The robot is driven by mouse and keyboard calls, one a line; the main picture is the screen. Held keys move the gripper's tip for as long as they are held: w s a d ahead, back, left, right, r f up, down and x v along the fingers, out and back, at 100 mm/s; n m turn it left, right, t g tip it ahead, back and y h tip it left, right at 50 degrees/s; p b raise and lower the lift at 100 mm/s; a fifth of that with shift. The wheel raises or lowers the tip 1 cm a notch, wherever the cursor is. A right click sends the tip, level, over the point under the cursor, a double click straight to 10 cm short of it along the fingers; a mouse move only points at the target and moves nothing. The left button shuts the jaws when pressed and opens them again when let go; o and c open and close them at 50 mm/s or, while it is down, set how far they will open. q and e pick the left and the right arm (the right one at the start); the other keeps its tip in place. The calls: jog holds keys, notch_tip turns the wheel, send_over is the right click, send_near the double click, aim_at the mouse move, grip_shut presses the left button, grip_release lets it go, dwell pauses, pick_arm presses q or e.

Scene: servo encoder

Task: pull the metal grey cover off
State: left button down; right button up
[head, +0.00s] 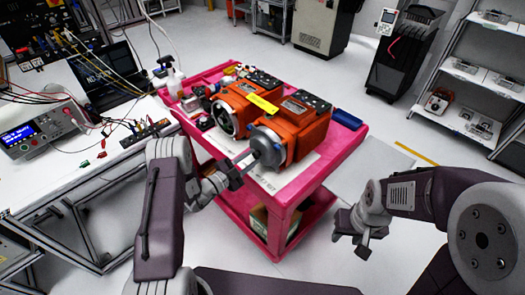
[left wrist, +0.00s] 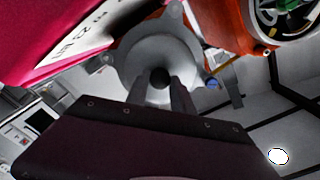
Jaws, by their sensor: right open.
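The metal grey cover (head: 268,147) is a round disc on the front of the nearer orange servo motor (head: 300,128). In the left wrist view the cover (left wrist: 130,55) faces me with a dark round knob (left wrist: 160,78) at its centre. My left gripper (head: 245,165) is at the cover's front. Its fingers (left wrist: 161,92) reach to either side of the knob; whether they press on it I cannot tell. The cover appears seated on the motor. My right gripper (head: 352,238) is open and empty, hanging over the floor right of the cart.
The motors stand on a pink cart (head: 325,165). A second orange motor (head: 228,105) with its round front uncovered, green parts inside, stands to the left. A white workbench (head: 85,165) with instruments and cables is at left. Shelves stand at right; floor around the cart's right is clear.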

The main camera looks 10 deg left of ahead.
dwell(0.4)
pick_arm(q)
jog(key=p+v, duration=0.2)
jog(key=v, duration=0.7)
dwell(0.9)
jog(key=shift+a, duration=0.1)
